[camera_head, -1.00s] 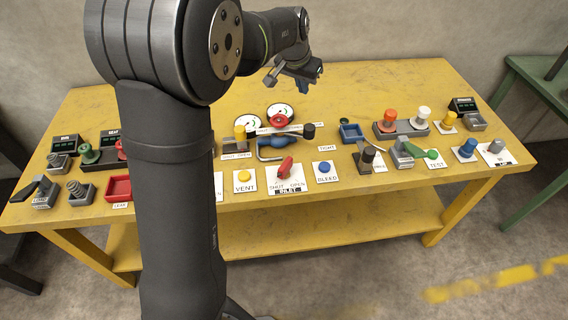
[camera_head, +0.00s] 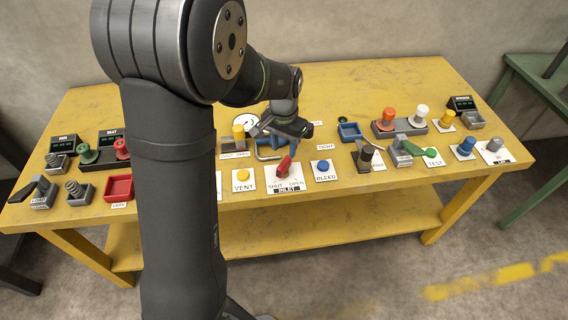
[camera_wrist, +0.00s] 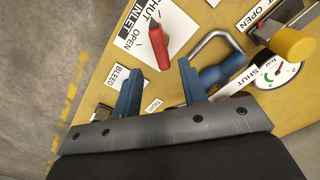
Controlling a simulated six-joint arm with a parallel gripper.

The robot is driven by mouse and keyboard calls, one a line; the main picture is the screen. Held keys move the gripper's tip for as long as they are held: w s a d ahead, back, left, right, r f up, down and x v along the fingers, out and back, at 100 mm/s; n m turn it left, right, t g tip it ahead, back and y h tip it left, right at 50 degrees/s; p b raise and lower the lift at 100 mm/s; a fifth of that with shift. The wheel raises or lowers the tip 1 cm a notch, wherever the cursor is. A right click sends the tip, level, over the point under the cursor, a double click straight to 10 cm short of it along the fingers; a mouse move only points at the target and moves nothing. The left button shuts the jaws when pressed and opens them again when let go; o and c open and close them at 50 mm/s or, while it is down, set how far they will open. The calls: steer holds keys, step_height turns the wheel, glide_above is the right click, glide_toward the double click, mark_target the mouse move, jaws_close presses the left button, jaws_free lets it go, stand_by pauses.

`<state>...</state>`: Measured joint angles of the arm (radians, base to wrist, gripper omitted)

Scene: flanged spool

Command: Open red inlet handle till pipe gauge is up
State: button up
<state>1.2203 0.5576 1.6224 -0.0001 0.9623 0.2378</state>
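The red inlet handle (camera_head: 284,166) sits on a white plate marked SHUT, OPEN and INLET near the table's front edge. It also shows in the wrist view (camera_wrist: 159,45), its narrow end near the word SHUT. My gripper (camera_wrist: 159,67) is open and empty, its two blue fingers apart with the handle's wide end ahead of the gap; I cannot tell whether they touch. In the head view my gripper hangs just behind the handle, its fingertips hard to make out. A round gauge (camera_wrist: 275,74) marked bar shows in the wrist view; its reading is unclear.
The yellow VENT button (camera_head: 243,175) and blue BLEED button (camera_head: 323,166) flank the inlet plate. A bent grey bar with a blue body (camera_wrist: 221,70) and a yellow knob (camera_wrist: 295,43) stand close by. Several other fittings crowd the yellow table (camera_head: 390,85); its back is clear.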

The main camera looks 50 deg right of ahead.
mark_target(284, 162)
step_height(284, 162, down, 8)
steer(key=shift+f, duration=0.1)
steer(key=shift+c, duration=0.2)
jaws_close()
